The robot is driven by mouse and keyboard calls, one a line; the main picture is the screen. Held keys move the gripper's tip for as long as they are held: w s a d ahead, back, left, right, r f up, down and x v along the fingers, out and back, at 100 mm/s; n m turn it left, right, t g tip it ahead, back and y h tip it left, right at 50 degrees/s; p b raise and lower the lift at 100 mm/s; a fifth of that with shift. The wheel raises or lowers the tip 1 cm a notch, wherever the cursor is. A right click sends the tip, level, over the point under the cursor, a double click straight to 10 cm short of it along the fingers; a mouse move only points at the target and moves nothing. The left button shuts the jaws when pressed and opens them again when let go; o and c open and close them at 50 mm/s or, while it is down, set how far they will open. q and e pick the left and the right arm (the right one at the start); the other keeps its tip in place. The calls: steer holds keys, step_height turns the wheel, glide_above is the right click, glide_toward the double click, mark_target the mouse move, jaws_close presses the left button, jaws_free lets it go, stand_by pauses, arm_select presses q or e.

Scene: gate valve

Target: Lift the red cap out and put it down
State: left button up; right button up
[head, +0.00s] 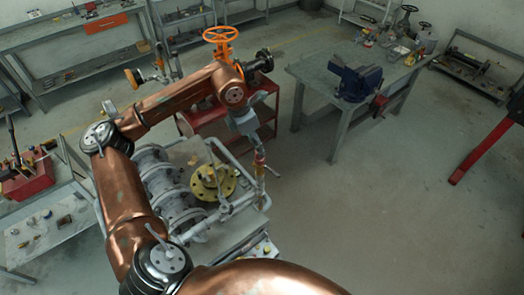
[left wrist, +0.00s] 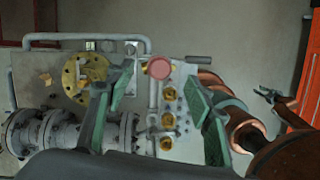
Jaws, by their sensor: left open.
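The red cap (left wrist: 158,68) is a small round red disc in the left wrist view, on a grey fixture plate (left wrist: 30,85) above a line of brass fittings (left wrist: 169,93). My left gripper (left wrist: 160,78) is open, with one green-padded finger on each side of the cap in the picture. I cannot tell how much height is left between them, and no contact shows. In the head view the left gripper (head: 260,155) points down at the fixture's far right side, with a bit of red at its tips. A dark pronged shape (left wrist: 268,96) beside copper parts may be my right gripper.
A yellow flange (head: 213,183) and grey pipe rails stand close to the left gripper. Flanged grey valve bodies (head: 165,190) lie to the left. A red cart (head: 265,92) with an orange handwheel (head: 220,34) is behind. A bench (head: 330,85) carries a blue vise (head: 355,82).

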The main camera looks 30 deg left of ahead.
arm_select(q)
steer(key=shift+f, duration=0.5)
steer(key=shift+f+p, duration=0.3)
steer(key=shift+p, duration=0.1)
steer(key=p+x, duration=0.2)
steer(key=x, duration=0.2)
steer(key=shift+w+f, duration=0.1)
steer(key=shift+f, duration=0.3)
steer(key=c, duration=1.3)
arm_select(e)
steer(key=r, duration=0.3)
steer(key=shift+w+r, duration=0.2)
arm_select(q)
steer(key=shift+r, duration=0.1)
